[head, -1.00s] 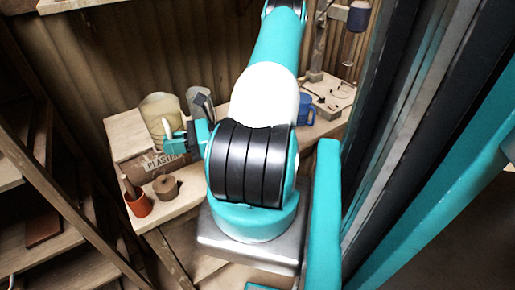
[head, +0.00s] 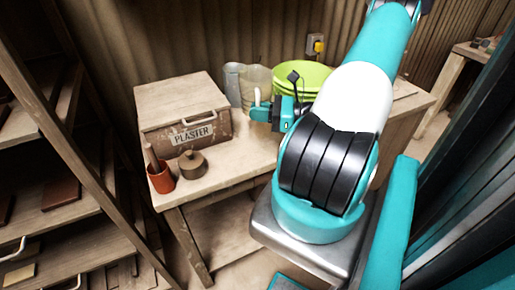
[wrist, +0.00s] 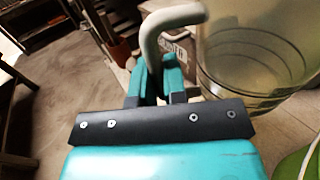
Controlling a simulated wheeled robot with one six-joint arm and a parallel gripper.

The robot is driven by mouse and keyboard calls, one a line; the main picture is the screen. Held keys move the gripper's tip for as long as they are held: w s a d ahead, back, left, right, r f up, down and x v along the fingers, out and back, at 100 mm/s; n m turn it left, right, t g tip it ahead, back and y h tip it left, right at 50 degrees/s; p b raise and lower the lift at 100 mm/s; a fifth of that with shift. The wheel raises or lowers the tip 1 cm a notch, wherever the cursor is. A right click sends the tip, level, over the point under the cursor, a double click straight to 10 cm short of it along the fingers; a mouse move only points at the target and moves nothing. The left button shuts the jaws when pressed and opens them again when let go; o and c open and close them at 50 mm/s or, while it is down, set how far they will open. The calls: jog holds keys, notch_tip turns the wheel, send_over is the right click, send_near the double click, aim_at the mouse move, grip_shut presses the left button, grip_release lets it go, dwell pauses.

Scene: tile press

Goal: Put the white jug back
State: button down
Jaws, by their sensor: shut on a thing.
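The white jug (head: 257,80), a pale translucent vessel with a thick white handle, is upright at the back of the bench, right of the plaster box. In the wrist view its see-through body (wrist: 255,55) fills the upper right, with the handle (wrist: 165,25) rising between my fingers. My gripper (head: 265,110) is shut on the handle. It also shows in the wrist view (wrist: 158,85). I cannot tell whether the jug's base touches the bench.
A grey jug (head: 232,83) stands close left of the white jug, and green bowls (head: 312,76) are close right. The plaster box (head: 184,113), a red pot (head: 161,180) and a brown lidded jar (head: 193,164) are on the bench's left. Shelves (head: 62,194) stand further left.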

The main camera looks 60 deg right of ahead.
notch_tip(320, 180, down, 12)
jog(key=shift+f+p, duration=0.2)
jog(key=shift+p, duration=0.3)
jog(key=shift+f, duration=0.15)
jog(key=c, duration=1.2)
grip_release()
jog(key=shift+r, duration=0.3)
jog(key=shift+b+v, duration=2.15)
jog(key=shift+v, duration=3.9)
